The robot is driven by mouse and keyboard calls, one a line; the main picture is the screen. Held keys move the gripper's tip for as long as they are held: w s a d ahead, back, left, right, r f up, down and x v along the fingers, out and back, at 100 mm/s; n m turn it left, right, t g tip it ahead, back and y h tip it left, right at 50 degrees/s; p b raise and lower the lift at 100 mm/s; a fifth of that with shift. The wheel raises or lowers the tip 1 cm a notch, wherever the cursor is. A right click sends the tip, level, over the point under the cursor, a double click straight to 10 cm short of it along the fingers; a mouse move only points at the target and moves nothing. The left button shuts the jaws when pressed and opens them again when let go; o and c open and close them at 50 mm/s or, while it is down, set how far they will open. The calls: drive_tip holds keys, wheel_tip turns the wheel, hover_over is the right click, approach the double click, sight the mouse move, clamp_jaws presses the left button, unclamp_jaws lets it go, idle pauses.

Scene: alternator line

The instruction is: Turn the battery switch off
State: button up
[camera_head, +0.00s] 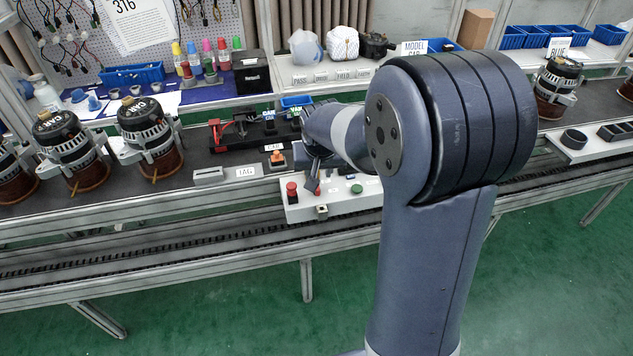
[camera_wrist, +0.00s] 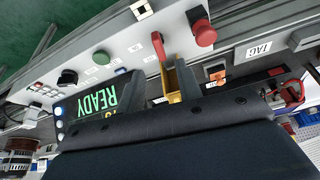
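The battery switch looks like the red lever (camera_wrist: 158,46) on the light control panel (camera_wrist: 115,50); its lower end is close to my fingertips. In the head view the red lever (camera_head: 318,189) shows just below my gripper (camera_head: 308,165), which is partly hidden by my arm. Whether the lever touches a finger is unclear.
A red mushroom button (camera_wrist: 204,32) stands right of the lever. A green button (camera_wrist: 101,57), a black knob (camera_wrist: 68,77) and a lit READY screen (camera_wrist: 95,100) are to the left. In the head view, several alternators (camera_head: 150,135) stand on the line at left.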

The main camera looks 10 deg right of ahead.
drive_tip(key=x, duration=0.7)
drive_tip(key=shift+w+f, duration=0.15)
drive_tip(key=shift+f, duration=0.1)
drive_tip(key=shift+c, duration=0.5)
clamp_jaws()
